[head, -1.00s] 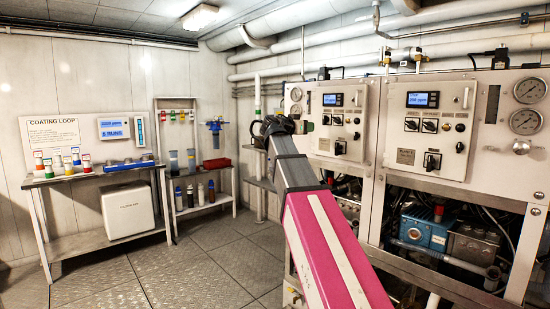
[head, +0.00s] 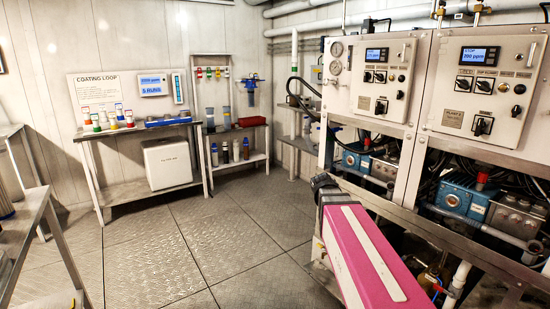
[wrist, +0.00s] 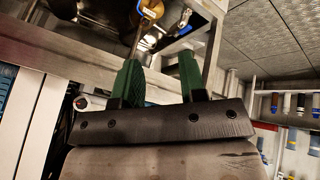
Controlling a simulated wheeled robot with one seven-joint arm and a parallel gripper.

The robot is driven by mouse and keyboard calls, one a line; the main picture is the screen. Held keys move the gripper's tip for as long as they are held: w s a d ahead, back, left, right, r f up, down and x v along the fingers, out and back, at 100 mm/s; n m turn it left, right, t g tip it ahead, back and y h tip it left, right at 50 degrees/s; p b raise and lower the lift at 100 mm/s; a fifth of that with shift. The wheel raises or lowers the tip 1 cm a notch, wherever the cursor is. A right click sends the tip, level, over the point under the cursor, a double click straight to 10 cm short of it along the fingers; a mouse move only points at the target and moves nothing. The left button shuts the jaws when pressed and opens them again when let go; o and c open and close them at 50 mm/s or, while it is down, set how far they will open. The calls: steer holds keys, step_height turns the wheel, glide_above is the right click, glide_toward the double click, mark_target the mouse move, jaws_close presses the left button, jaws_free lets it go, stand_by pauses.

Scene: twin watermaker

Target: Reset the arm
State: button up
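My arm (head: 368,262), with its pink link, is at the lower right of the head view, low in front of the machine panels. Its dark joint (head: 323,181) is at the upper end of that link. The gripper is not visible in the head view. In the wrist view my gripper (wrist: 158,80) has two green fingers spread apart, with nothing seen between them. A metal frame and pipe fittings show beyond the fingertips.
Control cabinets (head: 452,121) with pumps and pipes fill the right side, close to my arm. A bench (head: 148,191) and a shelf (head: 240,158) stand at the back. A metal table (head: 25,222) is at the near left. The middle floor (head: 215,235) is clear.

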steer(key=s+a+f+n+g+y, duration=0.1)
steer(key=s+a+f+g+y, duration=0.1)
steer(key=s+f, duration=0.5)
steer(key=s+a+f+n+g+y, duration=0.1)
steer(key=s+a+f+y, duration=0.1)
steer(key=s+f, duration=0.5)
step_height(320, 180, down, 2)
steer(key=shift+s+a+f+n+g+y, duration=0.2)
steer(key=shift+s+a+n+g+y, duration=0.15)
steer(key=shift+n+g+y, duration=0.05)
